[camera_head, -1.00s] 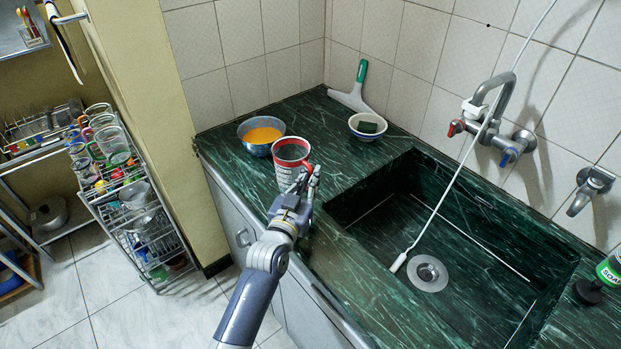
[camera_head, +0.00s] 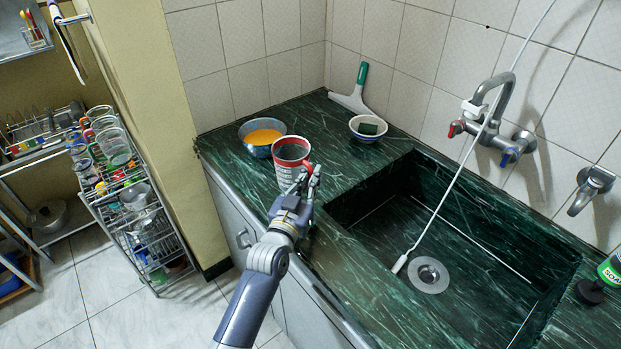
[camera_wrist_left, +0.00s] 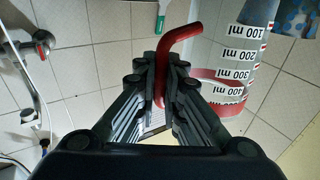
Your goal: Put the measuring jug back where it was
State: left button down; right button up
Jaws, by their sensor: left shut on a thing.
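The measuring jug (camera_head: 292,154) is a red and white cup with a dark inside, at the left end of the green counter, in front of the blue bowl. My left gripper (camera_head: 307,180) is on its near right side. In the left wrist view the jug (camera_wrist_left: 236,70) shows its ml marks, and its red handle (camera_wrist_left: 186,36) runs between the fingers of my left gripper (camera_wrist_left: 162,75), which is shut on it. The jug looks about upright. Its base is partly hidden, so I cannot tell whether it touches the counter. My right gripper is not in view.
The blue bowl (camera_head: 262,135) with orange contents stands close behind the jug. A small white bowl (camera_head: 367,126) with a dark sponge and a squeegee (camera_head: 355,92) are near the wall. The sink (camera_head: 450,235) opens to the right. A dish rack (camera_head: 135,205) stands at the left.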

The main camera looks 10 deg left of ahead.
pick_arm(q)
jog(key=c, duration=1.6)
grip_release()
jog(key=f, duration=0.2)
jog(key=shift+s+f+g, duration=0.2)
jog(key=shift+f+g, duration=0.1)
jog(key=shift+f, duration=0.05)
jog(key=shift+c, duration=0.2)
jog(key=shift+s, duration=0.1)
jog(key=shift+s+f, duration=0.2)
jog(key=shift+s, duration=0.4)
jog(key=s, duration=0.3)
jog(key=s+a+r, duration=0.1)
jog(key=s, duration=0.2)
jog(key=s+r, duration=0.1)
jog(key=s, duration=0.3)
jog(key=shift+a+r, duration=0.2)
jog(key=shift+a, duration=0.05)
